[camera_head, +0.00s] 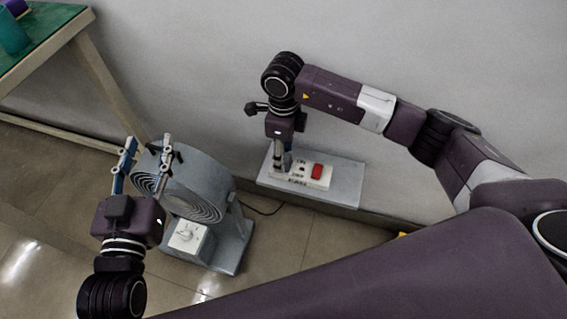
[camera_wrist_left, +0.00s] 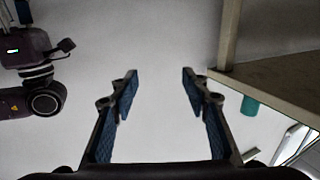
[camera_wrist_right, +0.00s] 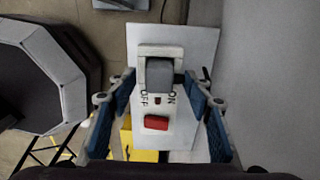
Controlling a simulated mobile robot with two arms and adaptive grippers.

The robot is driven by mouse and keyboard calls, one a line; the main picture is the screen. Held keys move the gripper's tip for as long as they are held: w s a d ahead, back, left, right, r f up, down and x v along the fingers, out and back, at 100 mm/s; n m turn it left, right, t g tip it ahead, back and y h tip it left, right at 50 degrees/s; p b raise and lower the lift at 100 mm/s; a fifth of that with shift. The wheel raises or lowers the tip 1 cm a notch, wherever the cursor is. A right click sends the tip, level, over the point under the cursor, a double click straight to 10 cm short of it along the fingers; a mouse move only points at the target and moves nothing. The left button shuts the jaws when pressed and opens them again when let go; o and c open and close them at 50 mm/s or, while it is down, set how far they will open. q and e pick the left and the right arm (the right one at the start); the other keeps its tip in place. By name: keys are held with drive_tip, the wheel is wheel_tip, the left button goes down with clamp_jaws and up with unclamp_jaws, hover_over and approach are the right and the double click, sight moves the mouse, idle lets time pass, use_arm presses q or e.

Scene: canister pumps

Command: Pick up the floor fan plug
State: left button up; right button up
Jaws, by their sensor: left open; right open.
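A grey block (camera_wrist_right: 160,72), which looks like the plug, sits at the end of a white switch panel (camera_wrist_right: 178,125) in the right wrist view. The panel (camera_head: 309,173) has a red switch and OFF/ON marks. My right gripper (camera_wrist_right: 158,85) is open, its fingers on either side of the block with gaps showing. In the head view this gripper (camera_head: 283,163) points down at the panel's left end and partly hides it. The grey floor fan (camera_head: 188,185) stands on the floor. My left gripper (camera_head: 149,145) is open and empty, in front of the fan's top in the picture.
The panel lies on a grey ledge (camera_head: 342,184) against the wall. A dark cord (camera_head: 264,211) runs from the fan toward the ledge. A green-topped table (camera_head: 45,35) stands at the upper left. A teal object (camera_wrist_left: 250,105) shows in the left wrist view.

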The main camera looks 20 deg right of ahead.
use_arm(q)
drive_tip(key=shift+d+r+t+h, duration=0.15)
drive_tip(key=shift+r+t, duration=0.2)
drive_tip(key=shift+r, duration=0.4)
drive_tip(key=shift+d+r+t+h, duration=0.15)
drive_tip(key=shift+r+t, duration=0.2)
drive_tip(key=shift+r, duration=0.4)
use_arm(e)
drive_tip(key=shift+f, duration=0.9)
use_arm(q)
drive_tip(key=shift+a, duration=0.1)
use_arm(e)
drive_tip(key=c, duration=1.2)
